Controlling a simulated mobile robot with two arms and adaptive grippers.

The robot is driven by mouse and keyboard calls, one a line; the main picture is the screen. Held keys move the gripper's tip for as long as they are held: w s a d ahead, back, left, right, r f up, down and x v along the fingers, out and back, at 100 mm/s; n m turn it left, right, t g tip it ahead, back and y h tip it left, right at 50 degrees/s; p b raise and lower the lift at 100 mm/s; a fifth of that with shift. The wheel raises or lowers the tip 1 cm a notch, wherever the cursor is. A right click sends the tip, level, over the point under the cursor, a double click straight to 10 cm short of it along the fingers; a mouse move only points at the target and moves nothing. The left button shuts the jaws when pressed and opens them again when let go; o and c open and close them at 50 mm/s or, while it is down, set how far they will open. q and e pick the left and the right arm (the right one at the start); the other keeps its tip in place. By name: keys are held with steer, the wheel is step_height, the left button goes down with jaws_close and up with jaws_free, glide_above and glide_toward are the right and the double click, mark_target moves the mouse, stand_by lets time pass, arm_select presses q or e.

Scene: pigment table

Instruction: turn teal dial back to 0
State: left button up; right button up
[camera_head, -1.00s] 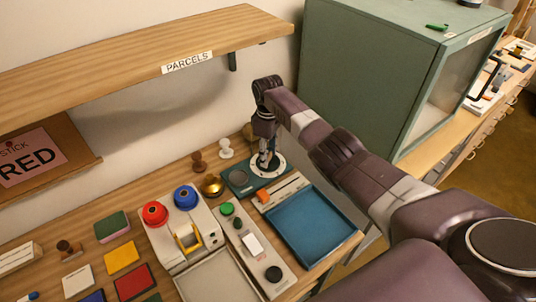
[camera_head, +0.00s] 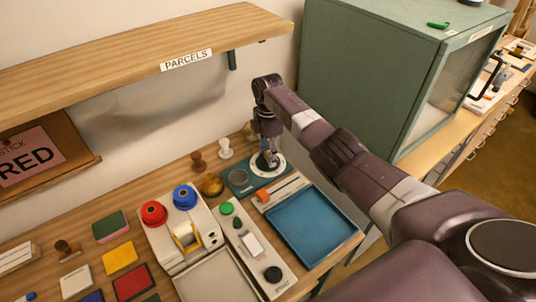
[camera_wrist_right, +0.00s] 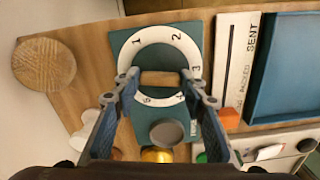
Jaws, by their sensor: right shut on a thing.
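The teal dial (camera_wrist_right: 113,43) is a teal plate with a white numbered ring and a wooden bar handle (camera_wrist_right: 159,78) at its centre. In the wrist view I read 1, 2, 3 and, lower down, 4 and 5; the left part of the ring is behind a finger, and I see no 0. My right gripper (camera_wrist_right: 160,86) is shut on the handle, one finger at each end. In the head view my right gripper (camera_head: 268,158) points down over the dial (camera_head: 281,168) at the back of the table. My left gripper is not in view.
A grey round disc (camera_wrist_right: 168,132) and a brass dome (camera_head: 212,185) are near the dial. Stamps (camera_head: 225,148) stand behind left. The parcels shelf (camera_head: 150,52) overhangs the left; a green cabinet (camera_head: 372,75) is right.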

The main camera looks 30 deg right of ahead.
steer(key=shift+n, duration=0.8)
steer(key=shift+r, duration=0.1)
steer(key=o, duration=1.2)
steer(key=shift+c, duration=0.2)
step_height(320, 180, up, 8)
steer(key=shift+f, duration=0.25)
steer(key=shift+f, duration=0.1)
